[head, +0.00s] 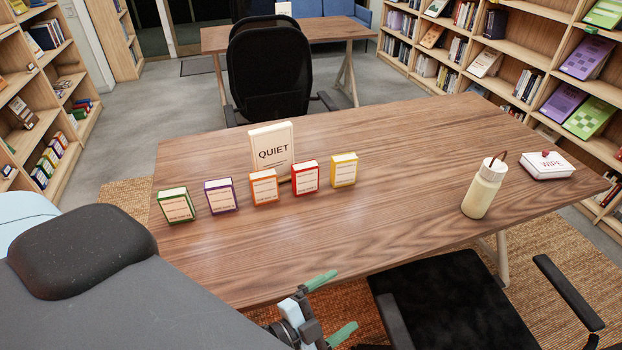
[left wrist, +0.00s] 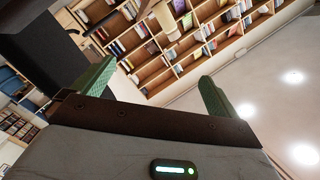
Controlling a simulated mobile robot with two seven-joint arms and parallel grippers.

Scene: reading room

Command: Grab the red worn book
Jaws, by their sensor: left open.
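The red book (head: 305,179) is small and has a white front label. It stands upright on the wooden table (head: 400,215), between the orange book (head: 264,187) and the yellow book (head: 343,170). Whether it is worn is too small to tell. My left gripper (head: 331,307) is open and empty at the table's near edge, well in front of the row and apart from it. In the left wrist view, its green fingers (left wrist: 155,90) are spread, with shelves and ceiling beyond; the red book does not show there. My right gripper is not in view.
A green book (head: 175,206) and a purple book (head: 221,197) stand left in the row. A QUIET sign (head: 272,146) stands close behind. A bottle (head: 484,188) and a wipe box (head: 547,165) are at right. The table's middle is clear. A chair (head: 450,305) is nearby.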

